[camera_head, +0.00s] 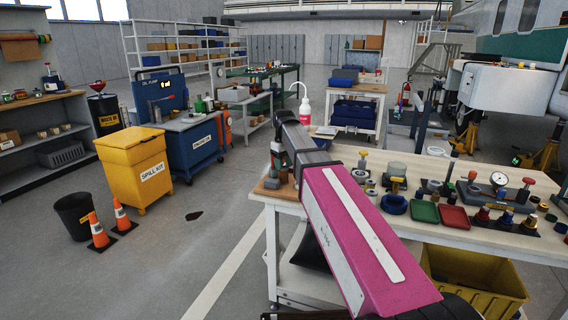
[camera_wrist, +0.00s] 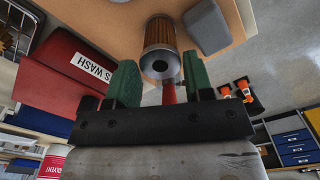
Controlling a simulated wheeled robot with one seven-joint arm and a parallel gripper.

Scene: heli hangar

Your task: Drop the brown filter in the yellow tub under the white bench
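The brown filter (camera_wrist: 160,38), a pleated cylinder with a metal end, stands on a tan board just ahead of my fingertips in the wrist view. My gripper (camera_wrist: 160,68) has its two green fingers spread apart, with a gap between them and the filter at the tips; I see no grip on it. In the head view my arm hides most of the gripper and I cannot make out the filter. The white bench (camera_head: 500,241) stretches across the right. The yellow tub (camera_head: 455,295) stands under it at the lower right, partly hidden by my arm.
Red and green trays (camera_head: 453,217), gauges and several small parts crowd the bench top. A grey block (camera_wrist: 207,27) sits beside the filter. A white bottle with a red label (camera_head: 304,112) stands behind my arm. The floor at left is open before the cones (camera_head: 121,215).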

